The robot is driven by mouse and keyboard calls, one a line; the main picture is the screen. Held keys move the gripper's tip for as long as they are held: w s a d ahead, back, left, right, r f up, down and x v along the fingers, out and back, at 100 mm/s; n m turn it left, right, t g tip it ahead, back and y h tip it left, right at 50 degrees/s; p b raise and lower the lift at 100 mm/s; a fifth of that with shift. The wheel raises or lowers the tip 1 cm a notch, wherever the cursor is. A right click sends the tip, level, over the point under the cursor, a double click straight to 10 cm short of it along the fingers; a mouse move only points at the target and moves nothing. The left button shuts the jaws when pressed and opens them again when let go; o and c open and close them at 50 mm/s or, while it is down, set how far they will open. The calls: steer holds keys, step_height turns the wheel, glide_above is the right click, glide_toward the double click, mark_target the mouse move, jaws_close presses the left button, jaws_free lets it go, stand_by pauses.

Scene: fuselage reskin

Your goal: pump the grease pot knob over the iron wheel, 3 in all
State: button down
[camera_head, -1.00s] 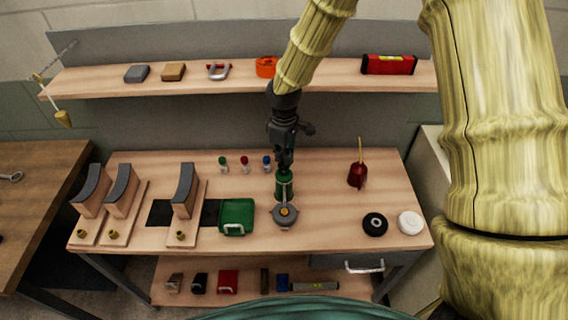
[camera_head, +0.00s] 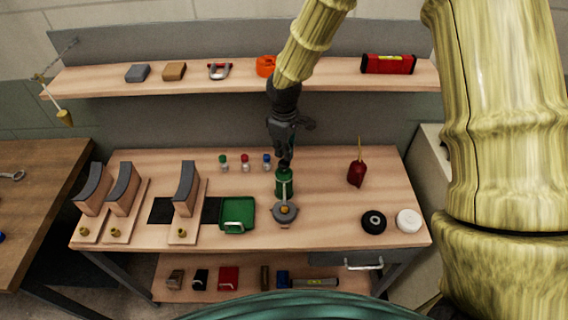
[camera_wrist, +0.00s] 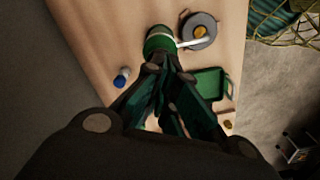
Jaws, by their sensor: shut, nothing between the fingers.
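The green grease pot (camera_head: 284,184) stands upright on the workbench, right of the middle. Its pale spout reaches over the grey iron wheel (camera_head: 285,211), which has an orange-yellow hub and lies in front of the pot. My gripper (camera_head: 285,160) points down right over the top of the pot, its fingers closed together and empty. In the wrist view the pot (camera_wrist: 158,42) is just beyond the fingertips, with the spout crossing onto the wheel (camera_wrist: 205,23). The knob is mostly hidden by the fingers; I cannot tell whether they touch it.
A green tray (camera_head: 238,214) lies left of the wheel. Several small capped bottles (camera_head: 245,162) stand behind. A red oil can (camera_head: 357,173), a black disc (camera_head: 373,222) and a white disc (camera_head: 408,220) are at right. Stands with curved tops (camera_head: 186,190) occupy the left. A shelf (camera_head: 210,87) runs behind.

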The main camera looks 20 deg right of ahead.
steer(key=shift+r+p, duration=1.85)
steer(key=shift+r, duration=0.65)
steer(key=shift+f, duration=0.1)
